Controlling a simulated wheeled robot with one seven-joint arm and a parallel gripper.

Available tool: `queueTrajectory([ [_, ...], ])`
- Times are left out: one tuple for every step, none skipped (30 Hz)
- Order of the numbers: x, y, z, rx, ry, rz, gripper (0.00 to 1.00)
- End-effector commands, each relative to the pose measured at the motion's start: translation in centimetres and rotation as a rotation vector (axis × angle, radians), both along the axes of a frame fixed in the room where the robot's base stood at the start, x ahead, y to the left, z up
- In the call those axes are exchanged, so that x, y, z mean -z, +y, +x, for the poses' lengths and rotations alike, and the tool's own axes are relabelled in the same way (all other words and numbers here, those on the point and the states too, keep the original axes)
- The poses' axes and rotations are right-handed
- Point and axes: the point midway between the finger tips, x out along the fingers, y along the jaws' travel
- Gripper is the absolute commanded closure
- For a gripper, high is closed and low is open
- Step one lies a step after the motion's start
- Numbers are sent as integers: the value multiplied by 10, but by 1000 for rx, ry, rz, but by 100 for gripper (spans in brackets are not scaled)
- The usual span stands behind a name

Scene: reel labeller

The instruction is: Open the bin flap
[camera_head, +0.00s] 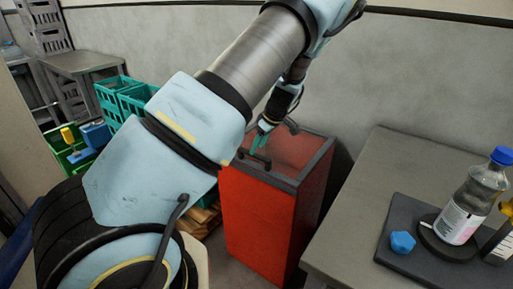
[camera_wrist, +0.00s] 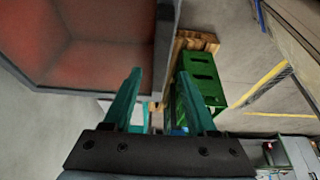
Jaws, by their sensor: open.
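The red bin (camera_head: 262,228) stands upright on the floor, with a dark grey rim around its top. A red surface (camera_head: 297,149) shows inside the rim; I cannot tell clearly whether it is the flap or the bin's inside. A small black handle (camera_head: 254,161) sits at the near left part of the top. My gripper (camera_head: 262,141) is over the left side of the top, close to the handle. In the wrist view my gripper (camera_wrist: 160,88) is open, with nothing held between its teal fingers.
A grey table (camera_head: 350,215) stands close right of the bin, with a bottle (camera_head: 463,203) and a blue cap (camera_head: 402,242) on a dark mat. Teal crates (camera_head: 128,95) and a green crate (camera_wrist: 201,80) stand left of the bin. A wall is behind.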

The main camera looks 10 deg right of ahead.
Motion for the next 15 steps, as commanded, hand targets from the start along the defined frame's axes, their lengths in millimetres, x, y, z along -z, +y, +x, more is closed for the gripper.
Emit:
queueTrajectory([
  [6,3,2,-2,3,2,43],
  [10,4,3,-2,3,2,43],
  [14,5,5,-1,1,1,43],
  [17,6,5,-1,1,1,43],
  [19,6,6,-1,1,1,43],
  [22,7,7,-1,1,1,43],
  [24,7,7,0,1,1,43],
  [25,8,8,0,1,-1,43],
  [26,8,8,0,1,-1,43],
  [27,8,8,0,0,-1,43],
  [27,8,8,0,0,-1,43],
  [27,8,8,0,0,-1,43],
  [28,8,8,0,0,-1,43],
  [28,8,8,0,0,-1,43],
  [28,8,8,0,0,-1,43],
])
